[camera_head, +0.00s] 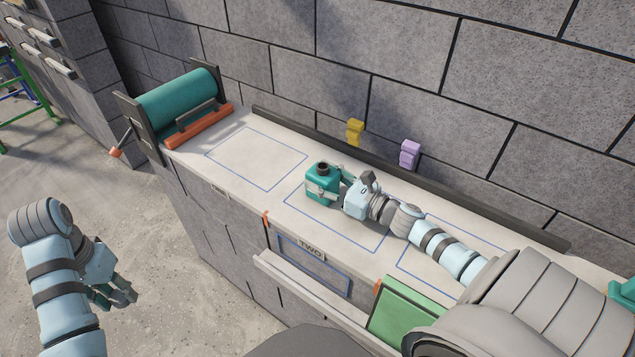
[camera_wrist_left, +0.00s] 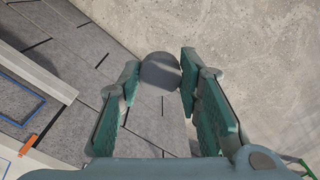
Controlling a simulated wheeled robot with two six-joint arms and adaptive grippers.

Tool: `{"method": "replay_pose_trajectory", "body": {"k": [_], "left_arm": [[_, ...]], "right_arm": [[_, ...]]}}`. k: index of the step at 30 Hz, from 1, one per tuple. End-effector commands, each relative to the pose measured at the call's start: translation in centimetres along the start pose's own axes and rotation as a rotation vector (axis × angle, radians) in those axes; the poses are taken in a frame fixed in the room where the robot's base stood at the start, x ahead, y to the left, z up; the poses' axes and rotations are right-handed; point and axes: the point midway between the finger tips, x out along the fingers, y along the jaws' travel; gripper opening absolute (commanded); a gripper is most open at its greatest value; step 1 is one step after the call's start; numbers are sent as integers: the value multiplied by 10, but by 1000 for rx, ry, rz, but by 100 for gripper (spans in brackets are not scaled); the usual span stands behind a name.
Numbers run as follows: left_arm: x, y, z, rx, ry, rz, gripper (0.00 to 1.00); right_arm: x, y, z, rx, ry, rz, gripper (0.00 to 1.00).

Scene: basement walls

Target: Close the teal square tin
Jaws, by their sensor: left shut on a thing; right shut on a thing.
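The teal square tin (camera_head: 322,198) stands upright on the bench, inside a middle blue outline. A dark round neck shows on its top with no cap on it. My right gripper (camera_head: 336,187) is shut on the tin from the right, fingers around its sides. My left gripper (camera_head: 122,293) is out over the floor, left of the bench and well away from the tin. In the left wrist view its fingers are closed on a dark grey round cap (camera_wrist_left: 160,72). The cap is hard to make out in the head view.
A teal roller with an orange bar (camera_head: 197,127) stands at the bench's left end. Yellow (camera_head: 355,131) and purple (camera_head: 409,153) blocks sit by the back ledge. A green panel (camera_head: 405,312) stands at the front. The left outlined area (camera_head: 257,158) is clear.

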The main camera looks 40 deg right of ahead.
Motion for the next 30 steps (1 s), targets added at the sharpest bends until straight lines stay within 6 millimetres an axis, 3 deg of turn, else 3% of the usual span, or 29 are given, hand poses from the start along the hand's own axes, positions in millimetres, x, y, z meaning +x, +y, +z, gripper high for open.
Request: {"method": "replay_pose_trajectory", "body": {"k": [1, 3, 4, 12, 17, 23, 30], "left_arm": [[0, 0, 0, 0, 0, 0, 20], [0, 0, 0, 0, 0, 0, 20], [0, 0, 0, 0, 0, 0, 20], [-1, 0, 0, 0, 0, 0, 20], [-6, 0, 0, 0, 0, 0, 20], [-21, 0, 0, 0, 0, 0, 20], [-53, 0, 0, 0, 0, 0, 20]], "right_arm": [[0, 0, 0, 0, 0, 0, 15], [0, 0, 0, 1, 0, 0, 4], [0, 0, 1, 0, -1, 1, 3], [0, 0, 2, 0, -1, 1, 3], [0, 0, 15, -2, -1, 2, 3], [0, 1, 60, -3, -2, 4, 3], [0, 0, 139, -3, 0, 3, 3]]}}
